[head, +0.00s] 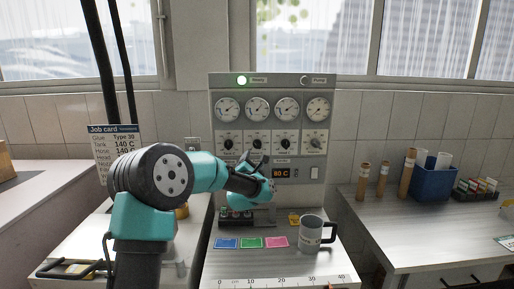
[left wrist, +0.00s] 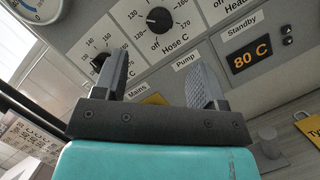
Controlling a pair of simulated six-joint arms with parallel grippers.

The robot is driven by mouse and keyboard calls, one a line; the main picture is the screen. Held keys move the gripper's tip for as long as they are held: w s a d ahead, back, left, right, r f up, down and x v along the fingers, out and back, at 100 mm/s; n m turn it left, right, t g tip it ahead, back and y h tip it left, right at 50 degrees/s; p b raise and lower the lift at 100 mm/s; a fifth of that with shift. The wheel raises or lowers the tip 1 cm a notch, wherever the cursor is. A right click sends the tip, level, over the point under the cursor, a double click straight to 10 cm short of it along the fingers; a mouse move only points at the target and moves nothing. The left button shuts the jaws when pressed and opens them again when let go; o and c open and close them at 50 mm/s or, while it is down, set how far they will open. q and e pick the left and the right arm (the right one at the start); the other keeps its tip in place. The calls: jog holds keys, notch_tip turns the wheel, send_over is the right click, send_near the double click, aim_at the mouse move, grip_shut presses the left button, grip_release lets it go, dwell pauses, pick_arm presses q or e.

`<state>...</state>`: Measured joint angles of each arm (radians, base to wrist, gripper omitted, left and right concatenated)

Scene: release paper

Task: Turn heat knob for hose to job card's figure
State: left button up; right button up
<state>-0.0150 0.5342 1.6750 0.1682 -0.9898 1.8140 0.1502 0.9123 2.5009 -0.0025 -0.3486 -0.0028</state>
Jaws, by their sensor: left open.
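The hose knob (left wrist: 158,18) is black with a white pointer. It sits on a white dial labelled "Hose C" in the left wrist view. In the head view it appears to be the second knob (head: 257,143) in the row. My left gripper (head: 256,160) is open and just below the knob row; in the left wrist view its fingers (left wrist: 162,60) stand apart, empty, with the hose knob beyond and between them. The job card (head: 115,145) on the left wall reads Tank 140 C and Hose 140 C; its lower lines are partly hidden by my arm.
The grey panel (head: 214,105) has gauges, other knobs and a display (left wrist: 250,55) reading 80 C in the left wrist view. A grey mug (head: 311,235) and coloured cards (head: 250,242) lie in front. A blue box (head: 430,182) stands on the right counter.

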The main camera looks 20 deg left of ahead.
aim_at(256, 147)
pick_arm(q)
jog(key=x, duration=1)
jog(key=shift+w+a, duration=0.1)
jog(key=shift+w, duration=0.15)
jog(key=shift+c, duration=0.4)
jog(key=c, duration=0.8)
jog(key=shift+m, duration=0.6)
jog(key=m+h, duration=0.2)
jog(key=m, duration=0.2)
jog(key=shift+g, duration=0.4)
jog(key=shift+m+g+h, duration=0.3)
jog(key=shift+m+g, duration=0.05)
jog(key=shift+m, duration=0.9)
jog(key=shift+m+g+h, duration=0.3)
jog(key=shift+m+g, duration=0.05)
jog(key=shift+m, duration=0.9)
